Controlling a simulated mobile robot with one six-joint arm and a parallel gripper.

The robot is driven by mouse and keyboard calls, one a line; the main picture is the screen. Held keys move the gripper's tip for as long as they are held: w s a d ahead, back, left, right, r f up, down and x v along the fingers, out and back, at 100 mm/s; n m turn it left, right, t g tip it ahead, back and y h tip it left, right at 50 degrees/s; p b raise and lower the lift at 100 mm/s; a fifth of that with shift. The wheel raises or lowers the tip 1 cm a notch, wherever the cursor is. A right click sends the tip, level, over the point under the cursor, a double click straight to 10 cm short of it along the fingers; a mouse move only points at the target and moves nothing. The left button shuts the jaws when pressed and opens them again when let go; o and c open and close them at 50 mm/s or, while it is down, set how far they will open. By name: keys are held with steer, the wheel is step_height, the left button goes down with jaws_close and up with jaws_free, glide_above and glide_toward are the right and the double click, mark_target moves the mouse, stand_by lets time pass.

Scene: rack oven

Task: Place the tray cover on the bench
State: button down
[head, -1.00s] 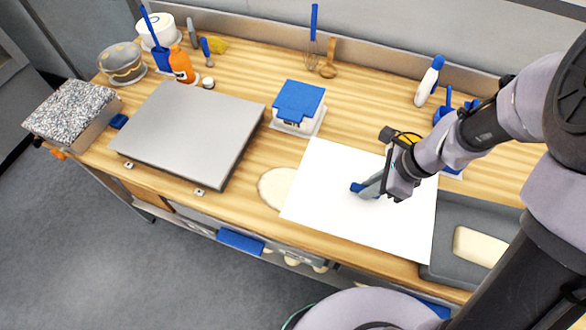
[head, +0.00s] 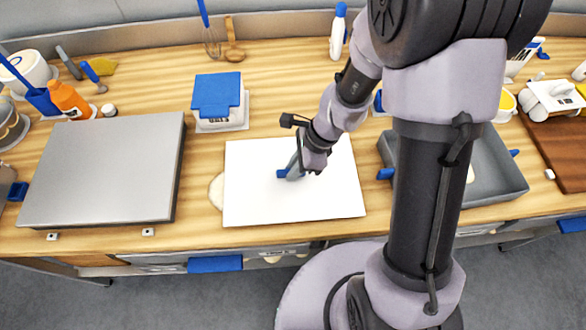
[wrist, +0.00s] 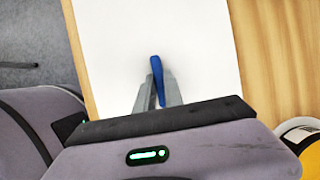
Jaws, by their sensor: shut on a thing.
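The tray cover (head: 265,205) is a flat white sheet with a blue handle near its middle. It is over the wooden bench (head: 290,65), left of the grey tray. My gripper (head: 289,174) is shut on the blue handle, which also shows between the fingers in the wrist view (wrist: 157,80). In the wrist view the white cover (wrist: 200,45) fills the middle, with bench wood at both sides. I cannot tell whether the cover touches the bench or is held just above it.
The grey tray (head: 505,178) stands right of the cover, partly behind my arm. A pale dough round (head: 215,190) shows at the cover's left edge. A large grey metal plate (head: 105,170) lies at the left.

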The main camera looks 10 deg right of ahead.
steer(key=shift+f, duration=0.15)
steer(key=c, duration=1.5)
jaws_free()
steer(key=shift+o, duration=0.2)
steer(key=shift+r, duration=0.35)
steer(key=d+r+n+p, duration=0.1)
steer(key=d+r+p, duration=0.15)
steer(key=r, duration=0.55)
steer(key=d+r+n+p, duration=0.1)
steer(key=d+r+p, duration=0.15)
steer(key=r, duration=0.55)
steer(key=s+r+n+t+h, duration=0.2)
steer(key=s+r+n+t, duration=0.3)
steer(key=s+r+n, duration=0.7)
step_height(320, 180, up, 2)
steer(key=shift+d+r+t, duration=0.1)
steer(key=shift+d+t, duration=0.05)
steer(key=shift+t, duration=0.15)
